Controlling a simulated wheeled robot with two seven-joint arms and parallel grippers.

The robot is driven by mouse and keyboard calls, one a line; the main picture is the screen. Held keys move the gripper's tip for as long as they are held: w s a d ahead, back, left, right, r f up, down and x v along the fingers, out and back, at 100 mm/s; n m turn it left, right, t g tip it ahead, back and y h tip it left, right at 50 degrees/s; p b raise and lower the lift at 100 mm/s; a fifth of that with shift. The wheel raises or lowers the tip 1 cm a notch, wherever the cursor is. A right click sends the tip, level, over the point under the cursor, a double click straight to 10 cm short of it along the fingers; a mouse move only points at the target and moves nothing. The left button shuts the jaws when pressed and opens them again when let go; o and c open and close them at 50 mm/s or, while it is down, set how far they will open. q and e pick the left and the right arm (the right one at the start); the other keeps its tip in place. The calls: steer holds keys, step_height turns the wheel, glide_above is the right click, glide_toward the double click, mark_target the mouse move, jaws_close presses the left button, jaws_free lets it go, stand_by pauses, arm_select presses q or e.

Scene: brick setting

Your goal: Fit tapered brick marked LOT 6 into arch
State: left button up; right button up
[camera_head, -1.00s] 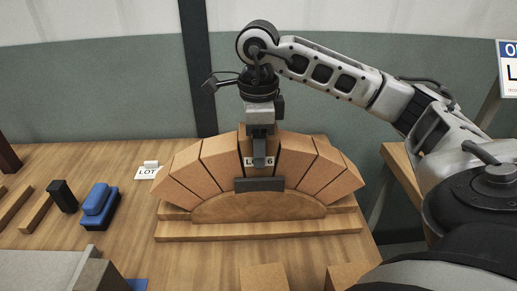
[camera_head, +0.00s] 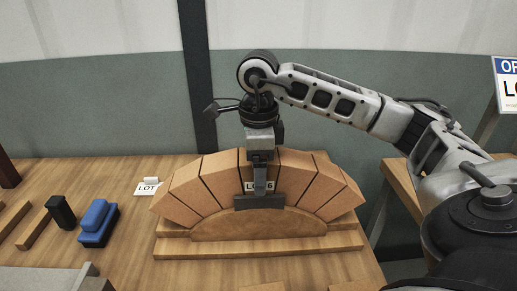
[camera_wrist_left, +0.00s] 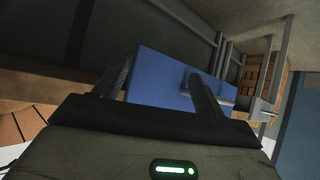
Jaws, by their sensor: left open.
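The tapered LOT 6 brick (camera_head: 248,174) is upright at the crown of the brick arch (camera_head: 212,180), between neighbouring tapered bricks. Its white label is partly covered by a finger of my right gripper (camera_head: 260,180). That gripper points down from above and is shut on the brick; its rear finger is hidden.
The arch stands on a wooden curved form (camera_head: 258,226) and base board (camera_head: 258,245). To the left are a white LOT card (camera_head: 147,189), a blue object (camera_head: 97,222) and a dark block (camera_head: 60,210). Bare tabletop lies between these and the arch.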

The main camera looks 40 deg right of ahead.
step_height(320, 180, up, 12)
steer(key=p, duration=0.3)
stand_by(0.5)
